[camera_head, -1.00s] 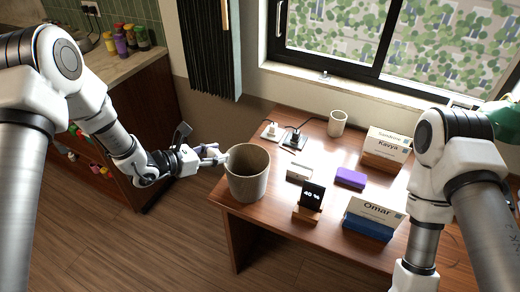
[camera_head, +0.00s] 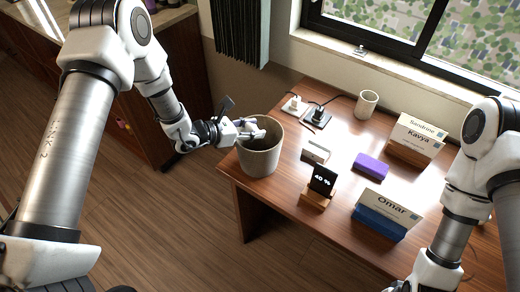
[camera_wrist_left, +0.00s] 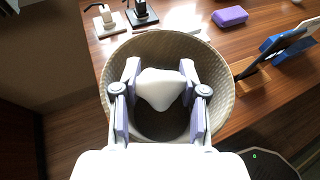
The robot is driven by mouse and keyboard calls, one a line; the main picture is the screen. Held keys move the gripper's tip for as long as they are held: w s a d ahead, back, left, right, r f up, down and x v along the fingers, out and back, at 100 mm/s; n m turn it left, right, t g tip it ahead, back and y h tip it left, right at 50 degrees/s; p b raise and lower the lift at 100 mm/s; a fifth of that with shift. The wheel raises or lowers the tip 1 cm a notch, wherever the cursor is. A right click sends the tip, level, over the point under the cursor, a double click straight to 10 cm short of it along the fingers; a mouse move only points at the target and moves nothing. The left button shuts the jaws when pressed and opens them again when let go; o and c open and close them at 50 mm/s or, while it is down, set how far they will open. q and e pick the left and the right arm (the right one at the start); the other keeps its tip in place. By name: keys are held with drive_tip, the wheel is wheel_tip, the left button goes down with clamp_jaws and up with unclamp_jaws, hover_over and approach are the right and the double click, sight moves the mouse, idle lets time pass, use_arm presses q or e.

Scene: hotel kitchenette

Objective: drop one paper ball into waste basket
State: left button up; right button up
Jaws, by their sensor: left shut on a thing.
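The waste basket (camera_head: 260,158) is a beige woven bin standing on the near left corner of the wooden table. Its round mouth faces up. My left gripper (camera_head: 250,131) is at the basket's rim in the head view. In the left wrist view, my left gripper (camera_wrist_left: 161,90) is shut on a white paper ball (camera_wrist_left: 160,88), with one lavender finger pad on each side. The ball is over the basket's opening, and the basket (camera_wrist_left: 222,72) shows around it with its dark inside below. My right arm is at the right, but its gripper is out of the picture.
The table (camera_head: 283,210) also holds a small "40 %" display (camera_head: 322,182), a purple block (camera_head: 371,166), a beige cup (camera_head: 366,104), name cards (camera_head: 386,208) on a blue holder, and plugs (camera_head: 316,117) at the back. A window is behind.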

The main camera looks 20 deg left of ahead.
use_arm(q)
drive_tip(key=shift+o, duration=1.4)
drive_tip(key=shift+s+a+r, duration=0.1)
drive_tip(key=shift+s, duration=0.05)
drive_tip(key=o, duration=0.5)
drive_tip(key=shift+w, duration=0.2)
drive_tip(key=v, duration=1.1)
drive_tip(key=shift+s+a, duration=0.15)
drive_tip(key=shift+s, duration=0.2)
